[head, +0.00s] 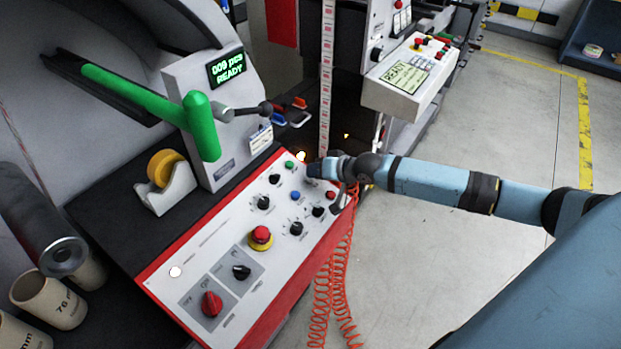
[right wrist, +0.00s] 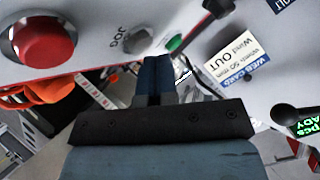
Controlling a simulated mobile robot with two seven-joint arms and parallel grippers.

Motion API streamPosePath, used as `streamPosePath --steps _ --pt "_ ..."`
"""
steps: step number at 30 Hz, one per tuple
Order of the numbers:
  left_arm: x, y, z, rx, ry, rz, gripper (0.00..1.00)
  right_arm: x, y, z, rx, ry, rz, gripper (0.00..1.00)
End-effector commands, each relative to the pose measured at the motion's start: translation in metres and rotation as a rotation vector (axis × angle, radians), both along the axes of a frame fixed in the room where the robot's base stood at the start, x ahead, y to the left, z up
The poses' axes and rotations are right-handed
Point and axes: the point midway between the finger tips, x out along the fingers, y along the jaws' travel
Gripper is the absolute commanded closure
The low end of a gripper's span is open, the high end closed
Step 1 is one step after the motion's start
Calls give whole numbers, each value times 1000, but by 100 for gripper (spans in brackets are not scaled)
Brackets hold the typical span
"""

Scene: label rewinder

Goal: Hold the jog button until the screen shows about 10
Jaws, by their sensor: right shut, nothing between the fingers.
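The screen (head: 228,66) on the grey housing is lit green. It shows a low three-digit count with "pcs" and READY; the last digit is too small to read surely. In the right wrist view the jog button (right wrist: 137,43) is a grey round button beside the JOG label. My right gripper (head: 311,170) is shut and empty over the far right of the white control panel (head: 215,250). In the right wrist view its dark blue fingertips (right wrist: 157,60) are just right of the jog button; I cannot tell if they touch it. In the head view the jog button cannot be made out near the gripper.
A green button (right wrist: 175,43) is right of the fingertips and a large red button (right wrist: 42,38) is to the left. A red mushroom button (head: 261,235), black knobs and a blue button (head: 295,196) share the panel. An orange coiled cable (head: 335,285) hangs beside it.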

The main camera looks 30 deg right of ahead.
Motion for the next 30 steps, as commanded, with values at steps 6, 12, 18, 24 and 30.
streamPosePath --steps 6,12,18,24,30 --pt "0 0 0 0 0 0 35 0 0 0 0 0 0 100" --pt "0 0 -1 0 -1 0 35 1 0 -3 0 0 0 100" --pt "0 0 -1 -1 -2 0 35 1 0 -5 0 0 0 100" --pt "1 0 -1 -1 -3 0 35 2 1 -8 -1 0 0 100" --pt "1 0 -2 0 -3 1 35 2 1 -8 -1 0 0 100"
